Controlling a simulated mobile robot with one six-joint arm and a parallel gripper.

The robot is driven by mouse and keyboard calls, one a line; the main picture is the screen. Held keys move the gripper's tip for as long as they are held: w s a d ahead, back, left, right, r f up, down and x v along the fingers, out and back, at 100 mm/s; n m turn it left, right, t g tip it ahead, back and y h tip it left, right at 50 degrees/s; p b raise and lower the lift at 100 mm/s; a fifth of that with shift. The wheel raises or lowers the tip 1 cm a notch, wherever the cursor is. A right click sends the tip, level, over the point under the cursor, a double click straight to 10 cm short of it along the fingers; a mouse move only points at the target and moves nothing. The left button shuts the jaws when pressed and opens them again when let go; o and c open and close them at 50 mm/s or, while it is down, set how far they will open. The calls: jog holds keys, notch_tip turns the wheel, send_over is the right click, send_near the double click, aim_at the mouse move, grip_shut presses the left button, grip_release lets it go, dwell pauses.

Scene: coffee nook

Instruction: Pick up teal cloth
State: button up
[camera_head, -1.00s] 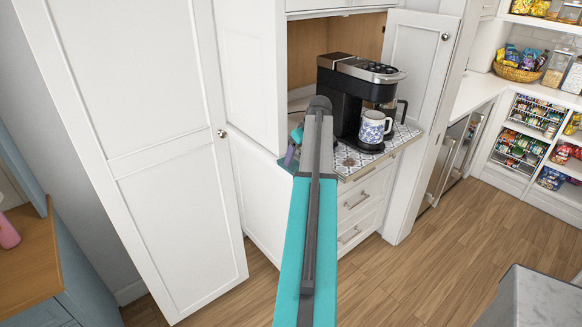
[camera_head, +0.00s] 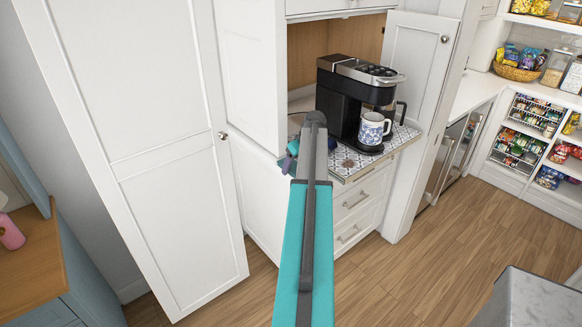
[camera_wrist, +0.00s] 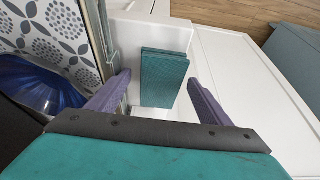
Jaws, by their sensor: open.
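The teal cloth (camera_wrist: 163,78) is a folded rectangle on a white surface, in the upper middle of the wrist view. My gripper (camera_wrist: 159,80) is open, with its purple fingers on either side of the cloth in the picture and nothing held. I cannot tell how far the fingertips are above it. In the head view my gripper (camera_head: 287,160) is partly hidden behind my teal arm, at the left front of the coffee cabinet. The cloth is not visible there.
A patterned tile tray (camera_head: 350,163) bears a black coffee machine (camera_head: 345,95) and a blue-and-white mug (camera_head: 371,128). A shiny blue object (camera_wrist: 40,85) lies on the tray at the left of the wrist view. White cabinet doors (camera_head: 170,150) stand left of my gripper.

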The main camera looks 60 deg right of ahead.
dwell(0.6)
jog(key=c, duration=1.1)
jog(key=shift+r+b, duration=1.65)
jog(key=shift+r, duration=3.3)
